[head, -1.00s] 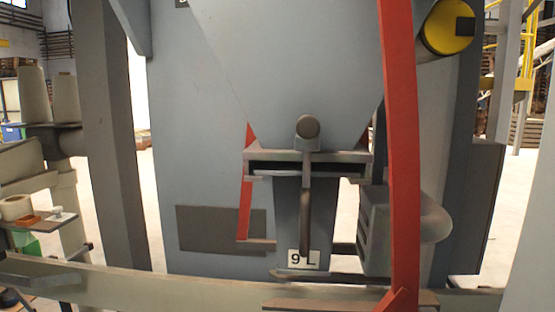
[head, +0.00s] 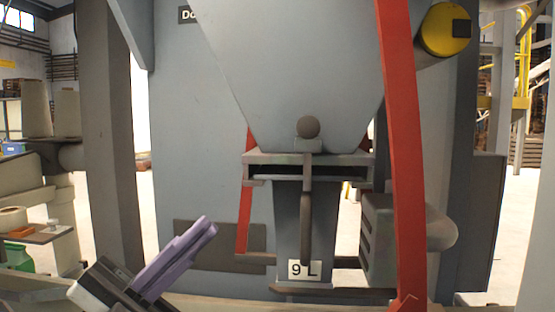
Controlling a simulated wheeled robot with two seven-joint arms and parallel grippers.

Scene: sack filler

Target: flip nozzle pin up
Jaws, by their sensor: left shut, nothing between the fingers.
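The filler nozzle (head: 290,215) hangs under the grey hopper (head: 290,70), with a "9 L" label (head: 304,270) near its bottom. A dark pin (head: 306,225) hangs straight down along the nozzle's front, below a round knob (head: 308,127). My left gripper (head: 207,228), with purple fingers, comes in from the lower left. It is shut and empty, to the left of the nozzle and apart from the pin. My right gripper is not in view.
A long red bar (head: 400,150) runs down just right of the nozzle. A grey motor-like housing (head: 400,235) sits behind it. A yellow-ended cylinder (head: 445,30) is at upper right. A grey post (head: 108,140) stands at left. Open space lies before the nozzle.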

